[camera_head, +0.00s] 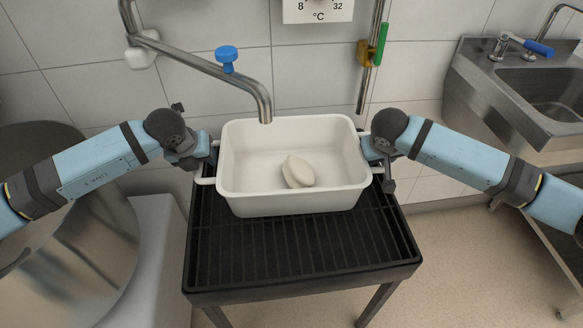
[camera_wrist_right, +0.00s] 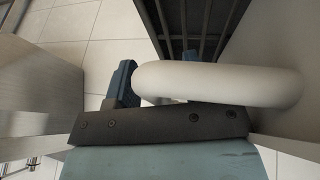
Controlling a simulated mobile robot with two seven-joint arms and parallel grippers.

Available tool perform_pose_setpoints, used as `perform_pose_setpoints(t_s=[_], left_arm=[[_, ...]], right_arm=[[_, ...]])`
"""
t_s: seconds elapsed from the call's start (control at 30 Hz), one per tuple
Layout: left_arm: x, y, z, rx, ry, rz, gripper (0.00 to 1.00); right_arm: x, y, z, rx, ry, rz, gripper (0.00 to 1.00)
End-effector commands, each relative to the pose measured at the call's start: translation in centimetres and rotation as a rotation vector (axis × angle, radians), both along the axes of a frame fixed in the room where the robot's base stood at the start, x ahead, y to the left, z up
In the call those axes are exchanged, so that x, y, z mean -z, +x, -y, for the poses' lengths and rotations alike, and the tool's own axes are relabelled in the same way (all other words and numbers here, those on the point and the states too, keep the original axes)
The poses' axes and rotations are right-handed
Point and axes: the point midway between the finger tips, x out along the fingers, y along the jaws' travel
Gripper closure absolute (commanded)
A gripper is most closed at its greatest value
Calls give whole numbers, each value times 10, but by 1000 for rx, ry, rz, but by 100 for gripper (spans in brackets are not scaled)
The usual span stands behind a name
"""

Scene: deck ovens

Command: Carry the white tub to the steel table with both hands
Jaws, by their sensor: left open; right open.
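The white tub (camera_head: 290,203) stands upright on a black slatted stand (camera_head: 300,250), with a pale rounded lump (camera_head: 298,172) inside. My left gripper (camera_head: 205,160) is open at the tub's left side, by its left handle (camera_head: 206,181). My right gripper (camera_head: 378,160) is open at the tub's right side. In the right wrist view the tub's right handle (camera_wrist_right: 215,82) crosses in front of the right gripper's jaws (camera_wrist_right: 155,85), and one finger is partly hidden behind it. I cannot tell whether the jaws touch the handle.
A steel faucet (camera_head: 240,80) with a blue knob reaches over the tub's back edge. A steel sink (camera_head: 540,85) is at the right. A large round metal bowl (camera_head: 75,250) is at the left.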

Motion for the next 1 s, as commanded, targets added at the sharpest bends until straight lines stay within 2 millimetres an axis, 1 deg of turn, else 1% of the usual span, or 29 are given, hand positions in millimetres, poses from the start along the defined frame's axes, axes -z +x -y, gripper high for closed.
perform_pose_setpoints(t_s=[0.27,0.3,0.37,0.4,0.47,0.73,1.0], left_arm=[[1,0,0,0,0,0,54],[1,0,0,0,0,0,63],[1,0,0,0,0,0,77],[1,0,0,0,0,-1,86],[1,0,0,0,0,0,100],[0,0,0,0,0,0,100],[-8,1,0,0,-1,1,100]], right_arm=[[1,0,0,0,0,0,53],[1,0,0,0,0,0,63],[1,0,0,0,0,0,76],[1,0,0,0,0,0,86],[1,0,0,0,0,0,99],[1,0,0,0,0,0,100],[-8,1,0,0,0,2,100]])
